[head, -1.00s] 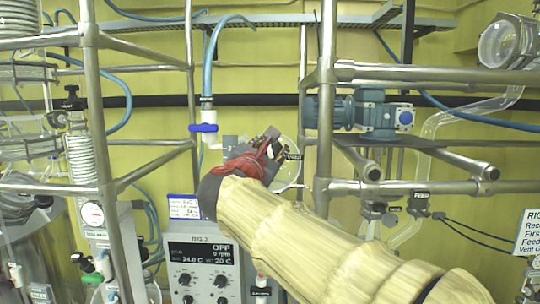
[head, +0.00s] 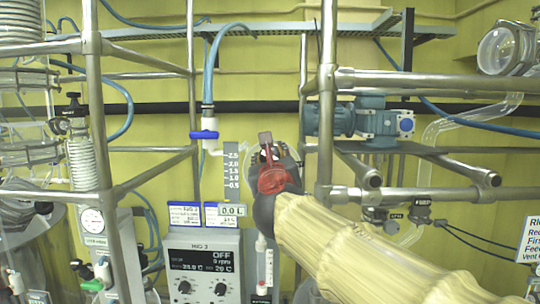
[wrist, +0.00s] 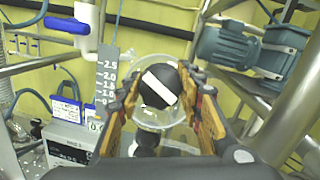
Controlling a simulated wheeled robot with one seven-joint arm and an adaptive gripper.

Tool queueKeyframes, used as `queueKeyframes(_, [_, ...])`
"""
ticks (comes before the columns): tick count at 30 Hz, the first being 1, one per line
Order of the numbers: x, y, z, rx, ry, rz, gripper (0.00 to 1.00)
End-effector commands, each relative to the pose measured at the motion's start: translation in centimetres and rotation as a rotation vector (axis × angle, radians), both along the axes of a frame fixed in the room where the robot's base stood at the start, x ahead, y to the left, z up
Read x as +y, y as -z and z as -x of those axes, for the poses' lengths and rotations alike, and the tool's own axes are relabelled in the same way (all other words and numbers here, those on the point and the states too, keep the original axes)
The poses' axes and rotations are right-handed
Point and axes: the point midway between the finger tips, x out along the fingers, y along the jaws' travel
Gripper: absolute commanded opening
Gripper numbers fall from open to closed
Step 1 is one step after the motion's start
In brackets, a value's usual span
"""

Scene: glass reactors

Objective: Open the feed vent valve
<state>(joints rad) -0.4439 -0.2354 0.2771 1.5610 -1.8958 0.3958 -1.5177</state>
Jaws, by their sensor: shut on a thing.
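My gripper (head: 268,158) reaches up past the middle of the head view. In the wrist view my gripper (wrist: 165,80) has a finger on each side of a black round knob (wrist: 172,74) with a white label and is shut on it. The label's writing is too small to read here. A clear round glass vessel (wrist: 150,118) lies behind and below the knob. In the head view my gripper and wrist hide the knob and most of this vessel. I cannot tell how far the knob is turned.
A white valve with a blue handle (head: 204,135) hangs from a blue hose at left. A grey scale strip (head: 232,170) stands just left of my gripper, above the control box (head: 203,265). A blue motor (head: 365,122) and steel frame posts (head: 326,120) are close on the right.

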Motion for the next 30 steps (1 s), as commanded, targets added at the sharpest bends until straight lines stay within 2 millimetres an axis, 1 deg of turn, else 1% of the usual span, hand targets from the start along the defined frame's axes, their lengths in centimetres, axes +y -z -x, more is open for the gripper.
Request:
queueKeyframes(7, [0.01,0.17,-0.07,0.004,-0.019,0.064,0.11])
queueKeyframes(21, [0.06,0.13,-0.05,0.004,-0.024,0.077,0.11])
queueKeyframes(22, [0.06,0.13,-0.05,0.004,-0.024,0.077,0.37])
queueKeyframes(30, [0.03,0.04,-0.02,0.003,-0.023,0.076,0.52])
